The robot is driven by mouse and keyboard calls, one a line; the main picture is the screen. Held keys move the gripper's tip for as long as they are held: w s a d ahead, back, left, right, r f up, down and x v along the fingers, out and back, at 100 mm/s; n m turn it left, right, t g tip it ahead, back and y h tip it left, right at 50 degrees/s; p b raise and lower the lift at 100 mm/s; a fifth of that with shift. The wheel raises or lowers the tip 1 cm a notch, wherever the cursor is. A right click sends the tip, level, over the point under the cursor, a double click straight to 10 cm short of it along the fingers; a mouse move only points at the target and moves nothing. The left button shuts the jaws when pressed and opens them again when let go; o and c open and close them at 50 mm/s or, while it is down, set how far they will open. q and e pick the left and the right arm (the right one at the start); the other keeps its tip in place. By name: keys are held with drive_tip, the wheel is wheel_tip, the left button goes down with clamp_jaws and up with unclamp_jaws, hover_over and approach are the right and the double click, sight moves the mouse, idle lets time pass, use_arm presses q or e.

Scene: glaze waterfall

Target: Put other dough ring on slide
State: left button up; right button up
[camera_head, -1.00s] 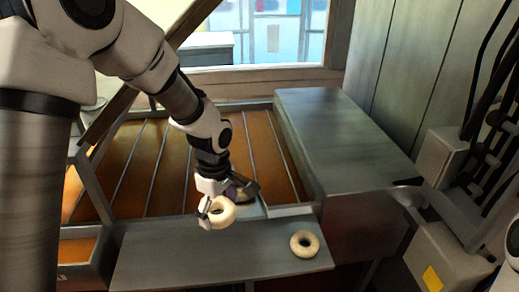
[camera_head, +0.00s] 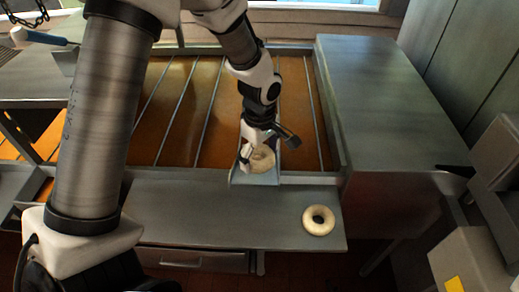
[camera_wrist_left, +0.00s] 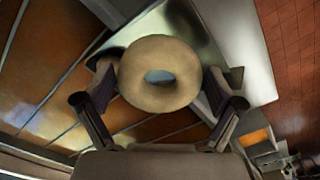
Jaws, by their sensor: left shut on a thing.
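A pale dough ring (camera_head: 262,160) is held by my left gripper (camera_head: 258,150) over the metal slide (camera_head: 256,181), a small grey chute at the front edge of the fryer. The held dough ring (camera_wrist_left: 160,74) fills the middle of the left wrist view, between the two fingers of the left gripper (camera_wrist_left: 160,92). I cannot tell whether the ring touches the slide. Another dough ring (camera_head: 319,220) lies flat on the grey shelf (camera_head: 205,215), right of the slide. My right gripper is not in view.
The fryer (camera_head: 180,110) holds orange-brown oil, split into lanes by metal bars. A grey counter block (camera_head: 385,105) stands to its right. A blue-handled tool (camera_head: 45,38) lies at the upper left. The shelf's left part is bare.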

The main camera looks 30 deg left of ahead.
use_arm(q)
drive_tip(key=shift+s+a+f, duration=0.1)
drive_tip(key=shift+a+f, duration=0.05)
drive_tip(key=shift+f, duration=0.35)
drive_tip(key=shift+s, duration=0.25)
drive_tip(key=shift+s+r, duration=0.1)
drive_tip(key=shift+s, duration=0.05)
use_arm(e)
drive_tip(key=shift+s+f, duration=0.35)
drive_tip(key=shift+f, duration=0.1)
use_arm(q)
drive_tip(key=o, duration=0.8)
drive_tip(key=shift+w, duration=0.2)
drive_tip(key=shift+o, duration=0.2)
drive_tip(key=shift+w, duration=0.1)
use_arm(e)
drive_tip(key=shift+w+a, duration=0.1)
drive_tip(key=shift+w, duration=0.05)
